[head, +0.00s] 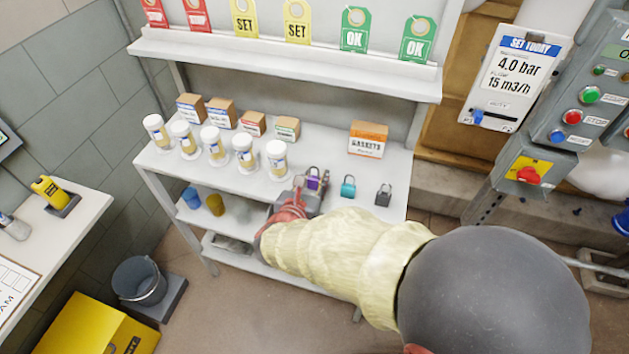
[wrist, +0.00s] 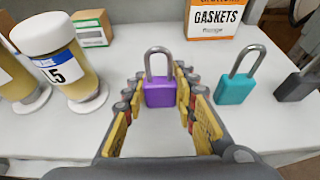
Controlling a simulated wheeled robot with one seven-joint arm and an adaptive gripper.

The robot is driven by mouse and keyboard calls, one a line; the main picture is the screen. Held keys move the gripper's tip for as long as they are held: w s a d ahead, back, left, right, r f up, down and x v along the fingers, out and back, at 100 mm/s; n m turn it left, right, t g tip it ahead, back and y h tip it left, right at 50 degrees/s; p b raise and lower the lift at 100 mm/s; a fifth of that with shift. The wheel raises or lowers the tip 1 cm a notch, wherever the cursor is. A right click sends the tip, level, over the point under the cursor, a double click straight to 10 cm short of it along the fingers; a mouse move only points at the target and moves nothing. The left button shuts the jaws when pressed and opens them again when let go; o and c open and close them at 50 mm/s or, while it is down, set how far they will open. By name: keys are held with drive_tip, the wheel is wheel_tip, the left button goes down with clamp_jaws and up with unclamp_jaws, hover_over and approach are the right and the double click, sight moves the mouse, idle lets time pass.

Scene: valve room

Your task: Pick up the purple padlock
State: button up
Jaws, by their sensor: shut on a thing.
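The purple padlock (wrist: 160,93) stands upright on the white shelf, its grey shackle on top, between the fingertips of my gripper (wrist: 160,95) in the wrist view. My gripper is shut on it, with the fingers at its left and right sides. In the head view, the purple padlock (head: 314,182) shows just beyond my gripper (head: 312,190), its lower part partly hidden by the fingers. I cannot tell whether it is clear of the shelf.
A teal padlock (wrist: 236,88) stands close on the right, with a dark grey padlock (head: 383,194) beyond it. Several white-lidded jars (head: 276,160) stand to the left. A gaskets box (head: 367,140) and small boxes (head: 287,129) stand behind. A tag shelf (head: 290,62) hangs above.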

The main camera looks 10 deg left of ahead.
sight(315, 177)
drive_tip(key=shift+r, duration=0.1)
drive_tip(key=shift+r+p, duration=0.35)
drive_tip(key=shift+r, duration=0.1)
wheel_tip(315, 177, up, 2)
drive_tip(key=shift+r+p, duration=0.2)
drive_tip(key=shift+p, duration=0.55)
drive_tip(key=s+d+r+p, duration=0.5)
drive_tip(key=s+d+r, duration=0.4)
drive_tip(key=d, duration=0.2)
drive_tip(key=shift+r, duration=0.25)
drive_tip(key=shift+w, duration=0.1)
